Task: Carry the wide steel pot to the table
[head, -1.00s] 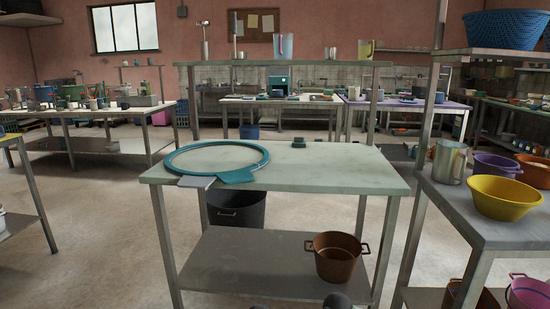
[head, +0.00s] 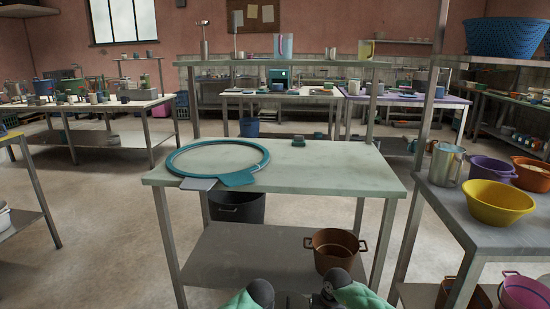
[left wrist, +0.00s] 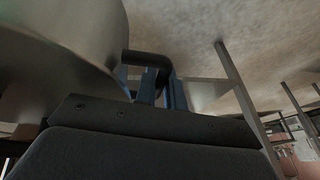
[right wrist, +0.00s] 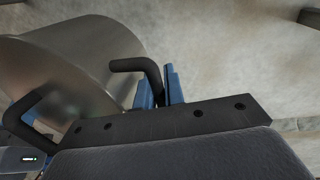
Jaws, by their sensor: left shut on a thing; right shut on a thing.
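The wide steel pot (right wrist: 90,62) has smooth grey metal walls and black bent handles. It also shows in the left wrist view (left wrist: 50,50), cut off by the frame edge; it does not show in the head view. My left gripper (left wrist: 160,88) is shut on one black handle (left wrist: 143,60). My right gripper (right wrist: 158,88) is shut on another black handle (right wrist: 128,66). Floor shows beyond the pot in both wrist views. A table with a pale top (head: 320,180) stands ahead in the head view.
A teal ring (head: 218,160) lies on the left of the pale top, and a small green object (head: 298,141) at its back. A copper pot (head: 335,252) sits on its lower shelf. A side table (head: 455,210) with bowls and a jug stands close right. The top's front right is clear.

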